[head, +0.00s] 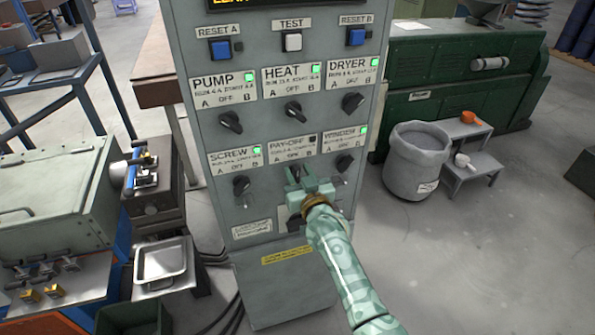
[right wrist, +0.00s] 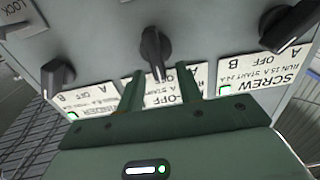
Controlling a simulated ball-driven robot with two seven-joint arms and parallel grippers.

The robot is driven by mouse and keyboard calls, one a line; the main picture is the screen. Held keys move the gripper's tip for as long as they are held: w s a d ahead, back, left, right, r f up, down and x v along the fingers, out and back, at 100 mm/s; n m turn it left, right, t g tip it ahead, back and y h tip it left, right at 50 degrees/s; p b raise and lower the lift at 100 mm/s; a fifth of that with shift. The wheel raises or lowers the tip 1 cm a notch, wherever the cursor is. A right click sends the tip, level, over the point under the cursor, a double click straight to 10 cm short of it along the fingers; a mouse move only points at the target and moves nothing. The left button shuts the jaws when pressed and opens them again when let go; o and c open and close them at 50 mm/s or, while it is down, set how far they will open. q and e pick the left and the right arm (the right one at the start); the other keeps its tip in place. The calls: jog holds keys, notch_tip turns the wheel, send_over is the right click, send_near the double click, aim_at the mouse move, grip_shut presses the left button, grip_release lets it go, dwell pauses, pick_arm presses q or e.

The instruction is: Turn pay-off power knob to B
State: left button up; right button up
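The grey control cabinet stands ahead, with the PAY-OFF label (head: 291,145) in its lower row, between SCREW and WINDER. Its indicator (head: 312,138) looks dark. The black pay-off knob (right wrist: 155,50) shows in the right wrist view, which sees the panel upside down; its pointer is roughly in line with OFF. My right gripper (head: 309,180) is at the panel in front of this knob, hiding much of it in the head view. In the wrist view the gripper (right wrist: 160,82) is open, its two fingers apart, with the knob's near end at or between their tips; contact is unclear. My left gripper is out of view.
The SCREW knob (head: 241,186) is left of the gripper and the WINDER knob (head: 344,163) is close on its right. PUMP (head: 231,122), HEAT (head: 294,112) and DRYER (head: 352,102) knobs sit above. A grey bin (head: 418,165) stands right of the cabinet.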

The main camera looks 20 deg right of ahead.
jog(key=shift+s, duration=0.1)
grip_shut()
jog(key=shift+r+m, duration=0.1)
jog(key=shift+m, duration=0.2)
jog(key=shift+d+m+p, duration=0.2)
jog(key=shift+m+p, duration=0.35)
jog(key=shift+m, duration=0.05)
jog(key=shift+d+m+p, duration=0.25)
jog(key=shift+m+p, duration=0.2)
jog(key=shift+m, duration=0.75)
jog(key=shift+d+f+m, duration=0.15)
jog(key=shift+m, duration=0.45)
jog(key=shift+d+f+m, duration=0.1)
jog(key=shift+m, duration=0.5)
jog(key=shift+d+f+m+p, duration=0.2)
jog(key=shift+m+p, duration=0.1)
jog(key=shift+m, duration=0.8)
